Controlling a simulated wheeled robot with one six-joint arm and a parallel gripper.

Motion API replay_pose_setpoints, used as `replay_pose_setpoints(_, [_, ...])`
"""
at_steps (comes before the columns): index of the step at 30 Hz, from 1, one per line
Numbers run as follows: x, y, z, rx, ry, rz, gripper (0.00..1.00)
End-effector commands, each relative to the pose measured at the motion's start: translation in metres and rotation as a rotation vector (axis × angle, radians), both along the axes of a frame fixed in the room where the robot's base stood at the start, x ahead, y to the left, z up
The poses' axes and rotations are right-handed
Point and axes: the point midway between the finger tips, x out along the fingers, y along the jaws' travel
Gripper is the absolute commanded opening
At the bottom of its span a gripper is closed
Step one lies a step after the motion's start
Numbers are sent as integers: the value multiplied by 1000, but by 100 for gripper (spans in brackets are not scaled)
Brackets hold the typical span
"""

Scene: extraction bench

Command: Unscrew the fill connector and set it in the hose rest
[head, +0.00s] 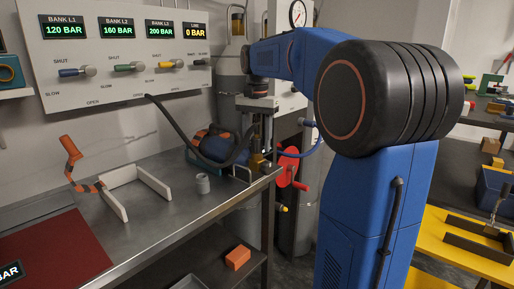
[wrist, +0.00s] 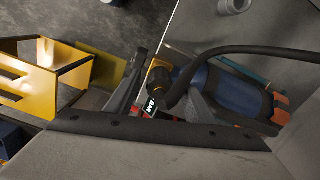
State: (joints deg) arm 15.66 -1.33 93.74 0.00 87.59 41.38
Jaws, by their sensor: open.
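A blue cylinder (head: 212,146) lies on the steel bench; its dark blue body also shows in the wrist view (wrist: 238,97). A black hose (head: 180,133) runs from the wall panel to the fill connector at the cylinder's valve end. In the wrist view the dark connector (wrist: 183,82) sits at the brass-coloured valve (wrist: 158,66), and the hose (wrist: 250,51) bends away from it. My gripper (head: 262,140) points down over the valve end. Its jaws (wrist: 165,100) are open, on either side of the valve area; contact is unclear. I cannot tell which fixture is the hose rest.
A white U-shaped bracket (head: 122,183), an orange curved piece (head: 71,147) and a grey cup (head: 202,184) stand on the bench. A red handwheel (head: 288,168) is beyond its right edge. The panel (head: 128,50) reads LINE 0 BAR. The bench front (head: 180,215) is clear.

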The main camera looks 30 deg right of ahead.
Motion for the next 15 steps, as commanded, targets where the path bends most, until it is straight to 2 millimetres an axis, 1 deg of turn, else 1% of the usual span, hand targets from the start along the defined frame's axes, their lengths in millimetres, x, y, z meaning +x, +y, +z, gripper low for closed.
replay_pose_setpoints(9, [0,0,0,0,0,-316,48])
replay_pose_setpoints(15, [0,0,0,0,0,-490,48])
